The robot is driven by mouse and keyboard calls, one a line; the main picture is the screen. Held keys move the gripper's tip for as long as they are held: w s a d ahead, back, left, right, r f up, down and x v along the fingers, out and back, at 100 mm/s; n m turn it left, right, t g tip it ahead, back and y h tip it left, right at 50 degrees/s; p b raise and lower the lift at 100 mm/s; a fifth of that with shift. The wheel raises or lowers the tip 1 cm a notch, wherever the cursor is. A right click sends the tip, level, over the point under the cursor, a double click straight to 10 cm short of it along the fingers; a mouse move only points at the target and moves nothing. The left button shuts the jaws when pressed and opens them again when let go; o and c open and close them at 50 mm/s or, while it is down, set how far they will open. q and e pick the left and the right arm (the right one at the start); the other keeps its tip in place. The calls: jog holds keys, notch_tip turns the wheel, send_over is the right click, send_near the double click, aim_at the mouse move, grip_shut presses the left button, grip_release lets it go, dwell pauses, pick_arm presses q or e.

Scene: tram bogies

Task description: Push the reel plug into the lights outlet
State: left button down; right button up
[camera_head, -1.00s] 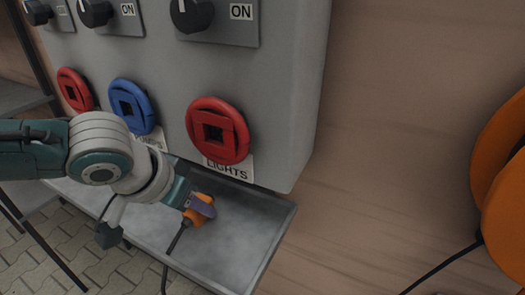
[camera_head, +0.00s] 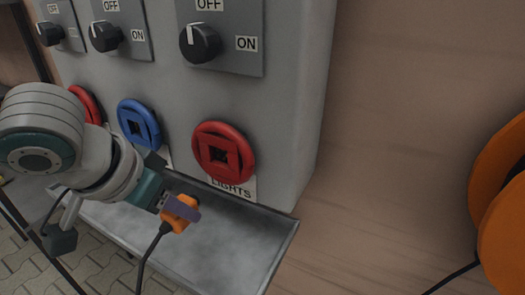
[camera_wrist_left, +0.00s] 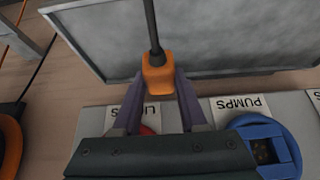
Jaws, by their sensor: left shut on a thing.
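The lights outlet (camera_head: 222,153) is a red round socket with a dark square middle, above the LIGHTS label on the grey cabinet. In the left wrist view it is mostly hidden behind my gripper. My left gripper (camera_head: 186,207) is shut on the orange reel plug (camera_head: 177,215), in front of the cabinet, below and to the left of the lights outlet and apart from it. The left wrist view shows the plug (camera_wrist_left: 158,76) between the two purple fingers (camera_wrist_left: 158,92), its black cable running off. My right gripper is not in view.
A blue outlet (camera_head: 138,124) marked PUMPS in the wrist view (camera_wrist_left: 265,148) and another red outlet (camera_head: 86,102) are to the left. Rotary switches (camera_head: 200,43) sit above. A metal tray (camera_head: 240,240) juts out below the cabinet. An orange reel (camera_head: 500,205) stands at right.

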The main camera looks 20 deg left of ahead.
pick_arm(q)
jog(key=s+a, duration=0.1)
jog(key=s, duration=1.5)
